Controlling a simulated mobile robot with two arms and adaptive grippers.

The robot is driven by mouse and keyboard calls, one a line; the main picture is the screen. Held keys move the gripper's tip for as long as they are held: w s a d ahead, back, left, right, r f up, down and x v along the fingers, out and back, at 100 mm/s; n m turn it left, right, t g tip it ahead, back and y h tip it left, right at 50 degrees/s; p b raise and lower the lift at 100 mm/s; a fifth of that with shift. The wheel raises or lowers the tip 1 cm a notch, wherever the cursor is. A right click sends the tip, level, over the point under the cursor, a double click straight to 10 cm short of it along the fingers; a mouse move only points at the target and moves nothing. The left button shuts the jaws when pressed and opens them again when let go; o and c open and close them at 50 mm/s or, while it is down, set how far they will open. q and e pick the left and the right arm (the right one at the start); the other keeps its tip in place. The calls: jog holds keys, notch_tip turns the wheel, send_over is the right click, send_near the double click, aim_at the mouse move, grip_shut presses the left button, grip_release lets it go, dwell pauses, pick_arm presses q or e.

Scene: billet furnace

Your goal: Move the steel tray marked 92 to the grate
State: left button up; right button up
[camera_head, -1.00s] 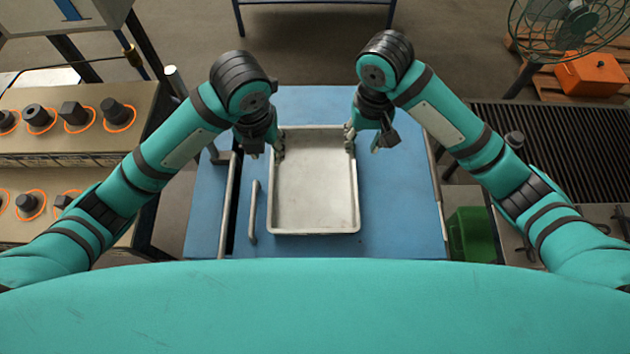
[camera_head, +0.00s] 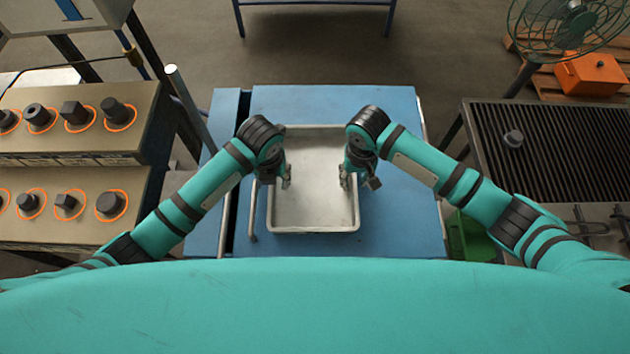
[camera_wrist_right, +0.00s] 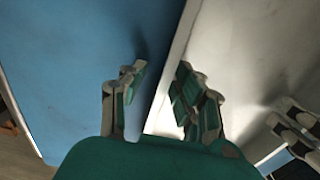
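A shallow grey steel tray (camera_head: 314,212) lies on the blue table in the head view; I cannot read a mark on it. My left gripper (camera_head: 275,180) is over its left rim and looks open, one finger on each side. My right gripper (camera_head: 359,181) is over its right rim. In the right wrist view its fingers (camera_wrist_right: 158,88) are apart, with the tray's edge (camera_wrist_right: 176,62) running between them; contact cannot be told. My left gripper's fingers (camera_wrist_right: 296,130) show at the right there. The dark slatted grate (camera_head: 570,150) is at the right.
The blue table (camera_head: 400,225) has clear room around the tray. Stepped racks with dark metal pieces (camera_head: 75,117) stand at the left. A green bin (camera_head: 470,240) is between table and grate. A fan (camera_head: 570,25) stands back right.

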pick_arm(q)
jog(key=shift+f, duration=0.1)
pick_arm(e)
jog(key=shift+f, duration=0.1)
pick_arm(q)
jog(key=shift+c, duration=0.2)
pick_arm(e)
jog(key=shift+c, duration=0.2)
pick_arm(q)
grip_shut()
pick_arm(e)
grip_shut()
